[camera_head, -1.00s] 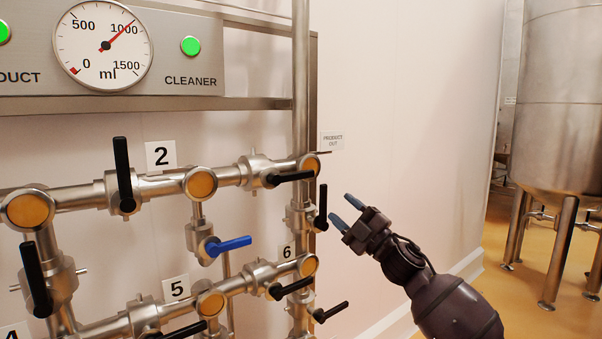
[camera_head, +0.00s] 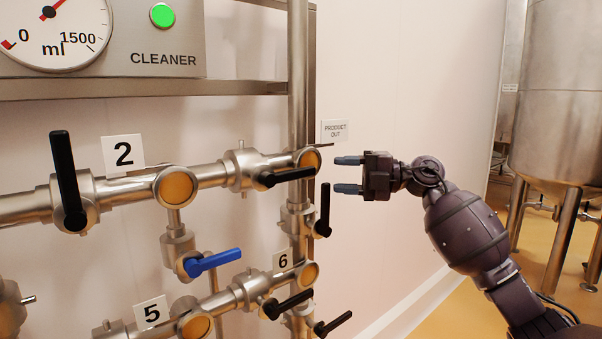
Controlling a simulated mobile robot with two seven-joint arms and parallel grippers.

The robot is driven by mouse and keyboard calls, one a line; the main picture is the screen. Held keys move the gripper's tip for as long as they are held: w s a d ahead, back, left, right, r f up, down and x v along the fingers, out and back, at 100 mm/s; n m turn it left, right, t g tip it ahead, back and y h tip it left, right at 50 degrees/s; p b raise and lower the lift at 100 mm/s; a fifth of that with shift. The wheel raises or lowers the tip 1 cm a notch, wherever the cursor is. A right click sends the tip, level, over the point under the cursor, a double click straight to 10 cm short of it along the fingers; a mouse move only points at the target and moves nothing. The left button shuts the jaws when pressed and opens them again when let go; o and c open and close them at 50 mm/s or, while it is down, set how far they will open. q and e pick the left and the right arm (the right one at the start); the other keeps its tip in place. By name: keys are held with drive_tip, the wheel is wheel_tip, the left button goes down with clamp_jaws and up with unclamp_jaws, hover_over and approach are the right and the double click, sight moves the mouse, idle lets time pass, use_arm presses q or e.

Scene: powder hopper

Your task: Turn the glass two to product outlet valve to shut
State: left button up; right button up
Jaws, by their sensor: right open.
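The valve between glass two (camera_head: 176,186) and the product outlet has a black handle (camera_head: 288,177). The handle lies nearly along the pipe, pointing right, with its tip just below the round amber end glass (camera_head: 307,159). The glass carries the label 2 (camera_head: 123,153) and the outlet the label PRODUCT OUT (camera_head: 335,130). My right gripper (camera_head: 347,174) is open and empty, its two fingers pointing left, just right of the handle's tip in the picture and apart from it. Nothing visible is between its fingers. My left gripper is not in view.
A black handle (camera_head: 324,210) hangs upright just below the end glass, close to my right fingers. A blue handle (camera_head: 213,263) and more black handles (camera_head: 289,304) sit lower. A vertical steel pipe (camera_head: 298,70) stands behind. The wall at right is clear; a steel tank (camera_head: 560,100) stands far right.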

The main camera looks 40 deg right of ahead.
sight(308, 173)
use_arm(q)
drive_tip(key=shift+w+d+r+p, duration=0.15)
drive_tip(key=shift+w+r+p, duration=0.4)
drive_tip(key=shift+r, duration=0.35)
use_arm(e)
drive_tip(key=x, duration=0.9)
drive_tip(key=shift+c, duration=0.3)
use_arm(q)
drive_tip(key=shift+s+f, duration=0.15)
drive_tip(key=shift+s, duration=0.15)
use_arm(e)
clamp_jaws()
